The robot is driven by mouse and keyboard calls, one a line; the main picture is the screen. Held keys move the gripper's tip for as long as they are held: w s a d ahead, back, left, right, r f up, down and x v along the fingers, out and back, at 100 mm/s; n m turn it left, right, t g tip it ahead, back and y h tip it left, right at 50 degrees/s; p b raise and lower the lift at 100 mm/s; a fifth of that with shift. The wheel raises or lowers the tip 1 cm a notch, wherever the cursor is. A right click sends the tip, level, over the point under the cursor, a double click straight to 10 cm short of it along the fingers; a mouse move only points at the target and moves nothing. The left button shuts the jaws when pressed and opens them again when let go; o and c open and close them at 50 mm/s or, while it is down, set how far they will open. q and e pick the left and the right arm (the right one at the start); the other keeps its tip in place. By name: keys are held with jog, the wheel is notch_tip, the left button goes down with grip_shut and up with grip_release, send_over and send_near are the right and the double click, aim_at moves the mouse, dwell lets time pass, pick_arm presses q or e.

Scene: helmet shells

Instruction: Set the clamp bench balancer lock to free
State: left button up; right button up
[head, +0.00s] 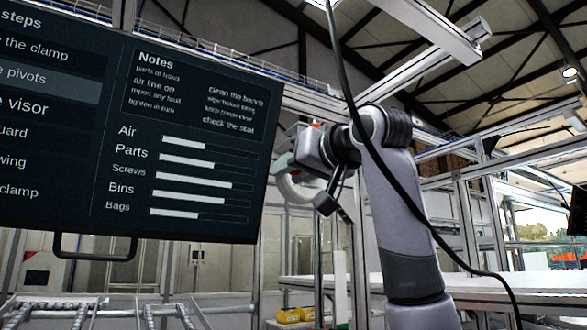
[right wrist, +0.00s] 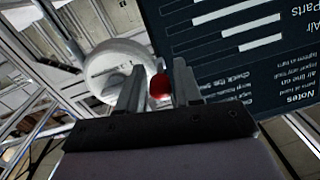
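The balancer appears as a pale round housing (head: 296,186) hung at mid height behind my right gripper in the head view. It also shows in the right wrist view as a white drum (right wrist: 118,62) with a grey face. A red knob (right wrist: 160,87), perhaps the lock's, sits between the two fingers of my right gripper (right wrist: 159,80). The fingers stand close on both sides of it; whether they press on it cannot be told. In the head view my right gripper (head: 290,160) is partly hidden by its own wrist. My left gripper is not in view.
A dark display board (head: 120,130) fills the left, close beside my right gripper. A black cable (head: 347,90) hangs down across my right arm. A pale table (head: 520,285) stands at the right, yellow bins (head: 290,314) below, a roller conveyor (head: 80,312) at lower left.

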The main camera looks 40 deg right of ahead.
grip_shut()
jog(key=shift+f, duration=0.1)
jog(key=f+t+b, duration=0.1)
jog(key=t+b, duration=0.1)
jog(key=b, duration=0.1)
jog(key=w+f+t+b, duration=0.1)
jog(key=t+b, duration=0.1)
jog(key=b, duration=0.1)
jog(key=shift+f+t, duration=0.3)
jog(key=shift+f, duration=0.1)
jog(key=shift+w+f+n+t+b, duration=0.2)
jog(key=shift+t+b, duration=0.15)
jog(key=shift+t, duration=0.25)
jog(key=shift+w+f+n+t+b, duration=0.1)
jog(key=shift+w+t+b, duration=0.15)
jog(key=shift+t, duration=0.35)
